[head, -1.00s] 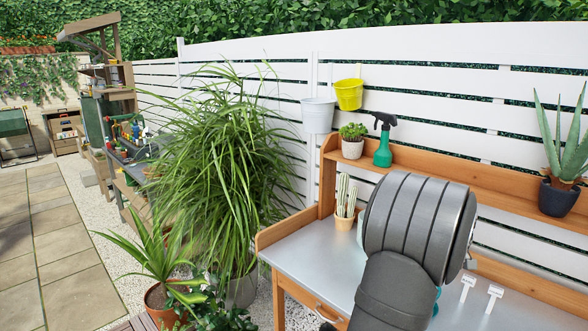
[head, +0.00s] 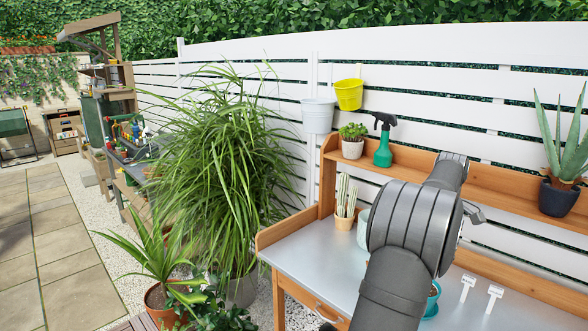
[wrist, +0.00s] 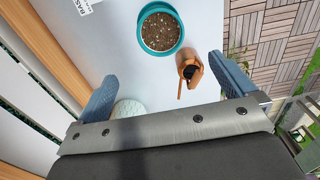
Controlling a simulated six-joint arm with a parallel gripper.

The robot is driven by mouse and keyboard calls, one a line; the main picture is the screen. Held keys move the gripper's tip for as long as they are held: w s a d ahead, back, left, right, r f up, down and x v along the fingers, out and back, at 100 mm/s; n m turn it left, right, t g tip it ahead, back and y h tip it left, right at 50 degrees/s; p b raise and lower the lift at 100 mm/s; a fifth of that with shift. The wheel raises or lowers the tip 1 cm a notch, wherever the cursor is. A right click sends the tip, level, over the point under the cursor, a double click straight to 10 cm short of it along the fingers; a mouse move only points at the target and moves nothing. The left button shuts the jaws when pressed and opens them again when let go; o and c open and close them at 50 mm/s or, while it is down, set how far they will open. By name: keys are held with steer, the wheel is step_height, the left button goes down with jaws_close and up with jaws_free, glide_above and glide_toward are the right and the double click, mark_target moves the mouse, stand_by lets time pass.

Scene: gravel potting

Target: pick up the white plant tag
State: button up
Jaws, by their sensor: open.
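Two white T-shaped plant tags, a left one (head: 468,286) and a right one (head: 494,296), stand side by side at the right of the bench in the head view. In the wrist view, part of a white tag (wrist: 86,4) with dark lettering shows at the top left edge, cut off by the frame. My gripper (wrist: 162,70) is open, its blue fingers spread wide with nothing held between them. The tag lies beyond the left finger, apart from it. In the head view my arm hides part of the bench, and I cannot make out the fingers.
A teal pot (wrist: 160,28) of brown gravel-like fill and an orange-brown scoop-like object (wrist: 190,70) are on the bench. A pale round object (wrist: 127,108) lies near the left finger. The shelf (head: 480,178) holds a green spray bottle (head: 383,145) and an aloe pot (head: 558,198).

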steer(key=shift+f, duration=0.4)
steer(key=shift+c, duration=0.4)
steer(key=c, duration=0.8)
steer(key=shift+d, duration=0.1)
steer(key=m+t+h, duration=0.3)
steer(key=m, duration=1.5)
glide_toward(468, 283)
steer(key=x, duration=0.6)
steer(key=shift+s+d+f, duration=0.1)
steer(key=shift+d, duration=0.05)
steer(key=shift+w+x, duration=0.25)
steer(key=shift+x, duration=1.1)
steer(key=shift+w+x, duration=0.25)
steer(key=shift+x, duration=1.1)
